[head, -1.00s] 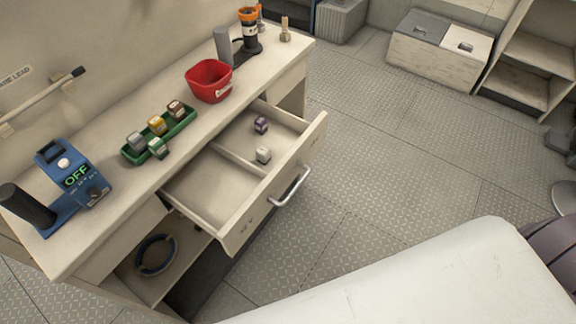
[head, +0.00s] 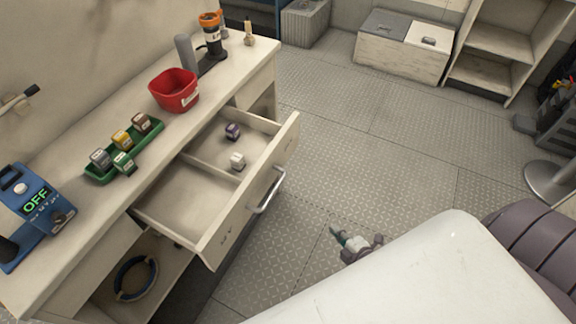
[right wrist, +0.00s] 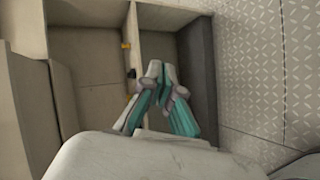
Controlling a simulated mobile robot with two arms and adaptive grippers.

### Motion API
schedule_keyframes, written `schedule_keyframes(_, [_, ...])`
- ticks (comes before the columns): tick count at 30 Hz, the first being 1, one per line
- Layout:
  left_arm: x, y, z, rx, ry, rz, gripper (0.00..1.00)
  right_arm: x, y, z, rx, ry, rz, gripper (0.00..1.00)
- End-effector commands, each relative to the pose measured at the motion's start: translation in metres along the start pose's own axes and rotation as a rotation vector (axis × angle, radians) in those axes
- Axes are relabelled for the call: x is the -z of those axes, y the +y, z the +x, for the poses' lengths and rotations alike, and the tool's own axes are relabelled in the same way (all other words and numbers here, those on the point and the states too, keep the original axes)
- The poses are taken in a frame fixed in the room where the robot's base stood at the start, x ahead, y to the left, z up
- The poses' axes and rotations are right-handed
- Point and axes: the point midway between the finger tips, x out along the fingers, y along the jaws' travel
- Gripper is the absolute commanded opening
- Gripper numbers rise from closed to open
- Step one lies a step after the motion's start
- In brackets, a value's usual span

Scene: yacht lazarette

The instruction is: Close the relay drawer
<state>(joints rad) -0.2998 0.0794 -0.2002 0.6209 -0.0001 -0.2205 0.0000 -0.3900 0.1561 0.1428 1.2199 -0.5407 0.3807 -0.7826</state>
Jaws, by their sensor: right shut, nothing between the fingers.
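The relay drawer (head: 185,205) is pulled out of the cream counter, and its inside is visible. It has a divider, with a purple relay block (head: 233,131) and a white relay block (head: 238,161) in the far compartment; the near compartment is empty. The drawer's bar handle (head: 269,192) is on its front panel. My right gripper (head: 338,235) is to the right of and below the handle in the head view, apart from it. In the right wrist view its fingers (right wrist: 161,76) are shut and empty. My left gripper is out of view.
On the counter (head: 75,215) are a green tray (head: 97,177) of relay blocks, a red bin (head: 174,92), a blue device (head: 38,203) reading OFF and an orange-topped tool (head: 211,38). A coiled ring (head: 122,288) lies on the shelf below. The floor (head: 400,150) right of the drawer is clear.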

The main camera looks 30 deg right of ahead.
Motion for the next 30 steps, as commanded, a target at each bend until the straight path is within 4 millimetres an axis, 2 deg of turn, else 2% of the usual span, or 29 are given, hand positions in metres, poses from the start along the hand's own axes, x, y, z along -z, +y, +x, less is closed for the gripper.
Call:
schedule_keyframes(1, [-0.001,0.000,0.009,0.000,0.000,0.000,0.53,-0.005,0.054,0.000,-0.147,0.052,-0.249,0.00])
schedule_keyframes(3, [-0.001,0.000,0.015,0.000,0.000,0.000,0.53,0.001,0.122,-0.013,-0.332,0.108,-0.624,0.00])
schedule_keyframes(6, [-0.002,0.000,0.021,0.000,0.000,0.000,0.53,0.017,0.187,-0.042,-0.539,0.150,-1.101,0.00])
schedule_keyframes(9, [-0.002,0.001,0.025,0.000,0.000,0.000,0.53,0.033,0.220,-0.067,-0.676,0.172,-1.459,0.00])
schedule_keyframes(12, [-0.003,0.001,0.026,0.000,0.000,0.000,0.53,0.043,0.233,-0.083,-0.751,0.186,-1.671,0.00])
schedule_keyframes(17, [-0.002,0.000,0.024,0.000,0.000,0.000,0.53,0.051,0.241,-0.086,-0.784,0.192,-1.768,0.00])
schedule_keyframes(23, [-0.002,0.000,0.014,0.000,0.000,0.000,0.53,0.070,0.252,-0.061,-0.786,0.190,-1.761,0.00])
schedule_keyframes(30, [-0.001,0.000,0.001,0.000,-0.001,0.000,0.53,0.102,0.265,-0.021,-0.784,0.189,-1.757,0.00])
